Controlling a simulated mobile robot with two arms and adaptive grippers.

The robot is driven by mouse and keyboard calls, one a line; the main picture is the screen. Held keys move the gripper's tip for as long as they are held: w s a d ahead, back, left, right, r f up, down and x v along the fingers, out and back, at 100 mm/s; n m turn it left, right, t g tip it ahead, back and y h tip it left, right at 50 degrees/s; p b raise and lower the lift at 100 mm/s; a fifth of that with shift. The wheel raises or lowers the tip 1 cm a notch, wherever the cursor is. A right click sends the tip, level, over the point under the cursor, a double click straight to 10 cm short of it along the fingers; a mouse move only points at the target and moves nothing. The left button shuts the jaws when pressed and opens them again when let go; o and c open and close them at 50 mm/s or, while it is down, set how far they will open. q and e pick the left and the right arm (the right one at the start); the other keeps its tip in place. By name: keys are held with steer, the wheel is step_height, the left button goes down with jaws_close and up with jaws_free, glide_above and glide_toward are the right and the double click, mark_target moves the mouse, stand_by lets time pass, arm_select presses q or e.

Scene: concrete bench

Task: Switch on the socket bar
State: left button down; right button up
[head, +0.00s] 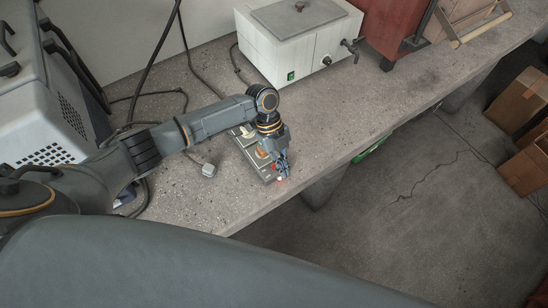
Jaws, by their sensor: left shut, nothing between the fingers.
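The socket bar (255,161) is a narrow grey strip lying on the concrete bench, running from under my left arm towards the bench's front edge. Its sockets are partly covered by my arm, with a light and an orange-brown round shape showing on its top. A small red spot (280,180) glows at its near end, right by my fingertips. My left gripper (282,171) is shut and empty, pointing down over that near end. I cannot tell whether the fingertips touch the bar. My right gripper is not in view.
A white box-shaped appliance (290,50) with a grey lid, green switch and tap stands behind. A grey vented case (45,105) is at left. The bench (400,95) is clear to the right.

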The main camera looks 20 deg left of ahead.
arm_select(q)
steer(key=w+a+r+b, duration=0.2)
steer(key=w+a+r, duration=0.2)
steer(key=r, duration=0.3)
steer(key=shift+a+r, duration=0.2)
steer(key=shift+a, duration=0.5)
